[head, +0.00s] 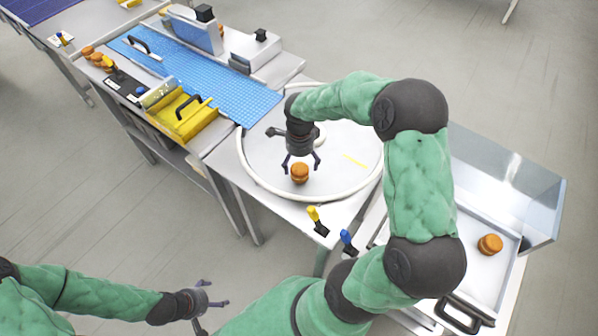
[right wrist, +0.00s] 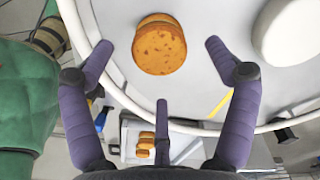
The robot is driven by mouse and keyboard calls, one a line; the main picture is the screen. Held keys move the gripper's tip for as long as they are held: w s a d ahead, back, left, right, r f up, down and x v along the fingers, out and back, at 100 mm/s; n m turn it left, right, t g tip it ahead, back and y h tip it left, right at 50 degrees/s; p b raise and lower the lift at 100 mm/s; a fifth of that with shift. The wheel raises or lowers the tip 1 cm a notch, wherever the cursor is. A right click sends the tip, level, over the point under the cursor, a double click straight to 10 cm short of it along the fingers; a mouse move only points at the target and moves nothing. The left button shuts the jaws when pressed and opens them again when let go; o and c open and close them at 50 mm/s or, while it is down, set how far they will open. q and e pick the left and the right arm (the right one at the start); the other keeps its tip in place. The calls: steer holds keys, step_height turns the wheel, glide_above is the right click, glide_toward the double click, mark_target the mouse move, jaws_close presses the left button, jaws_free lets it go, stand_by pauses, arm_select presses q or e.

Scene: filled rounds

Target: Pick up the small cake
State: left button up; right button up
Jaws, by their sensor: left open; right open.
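A small round orange-brown cake (head: 299,173) with a filled middle sits on the round white-rimmed turntable (head: 262,187), near its front edge. In the right wrist view the cake (right wrist: 159,46) lies beyond the fingertips, between the two outer fingers and apart from them. My right gripper (head: 302,163) is open and empty, just above and behind the cake in the head view; its spread fingers also show in the right wrist view (right wrist: 190,60). My left gripper (head: 215,312) is open and empty at the bottom, away from the tables.
Another cake (head: 490,244) sits in the metal tray (head: 480,279) at the right. Several cakes (head: 97,58) lie at the far left, by the blue conveyor belt (head: 220,86). Yellow (head: 316,220) and blue (head: 348,241) levers stand in front of the turntable. A yellow strip (head: 355,161) lies on it.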

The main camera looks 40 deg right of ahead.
mark_target(300, 168)
step_height(300, 168, down, 5)
steer(key=shift+b, duration=0.35)
steer(key=c, duration=0.9)
